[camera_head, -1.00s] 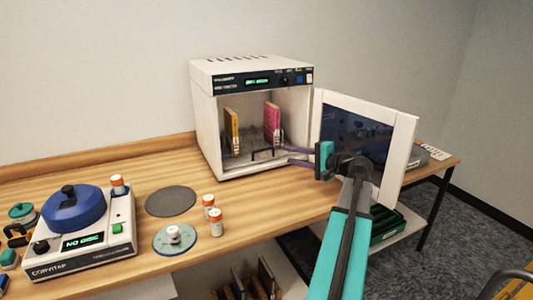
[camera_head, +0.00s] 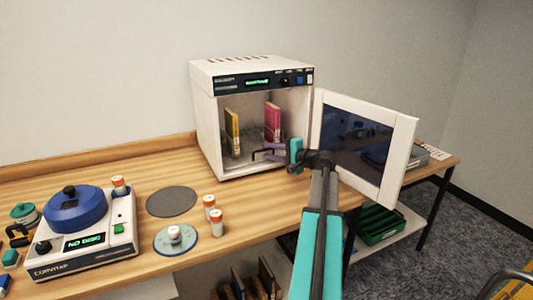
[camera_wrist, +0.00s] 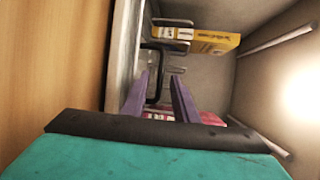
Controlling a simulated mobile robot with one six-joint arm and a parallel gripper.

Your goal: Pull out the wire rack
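The wire rack (camera_head: 245,155) is inside the open white oven-like cabinet (camera_head: 205,120), low down. A yellow box (camera_head: 232,130) and a pink box (camera_head: 272,122) stand upright on it. Its dark front handle (camera_head: 257,153) faces the opening. My gripper (camera_head: 270,154) is at the cabinet mouth, by the handle. In the wrist view, my gripper's (camera_wrist: 160,88) two purple fingers are apart, with the black handle (camera_wrist: 152,98) showing between them. I cannot tell whether either finger touches it. The yellow box (camera_wrist: 212,42) also shows there, and the pink box is partly hidden behind my gripper.
The cabinet door (camera_head: 362,145) is swung open to the right, beside my arm. A blue-lidded centrifuge-like device (camera_head: 75,212), a grey disc (camera_head: 171,201) and orange-capped vials (camera_head: 216,222) are on the bench at left. The bench just before the cabinet is clear.

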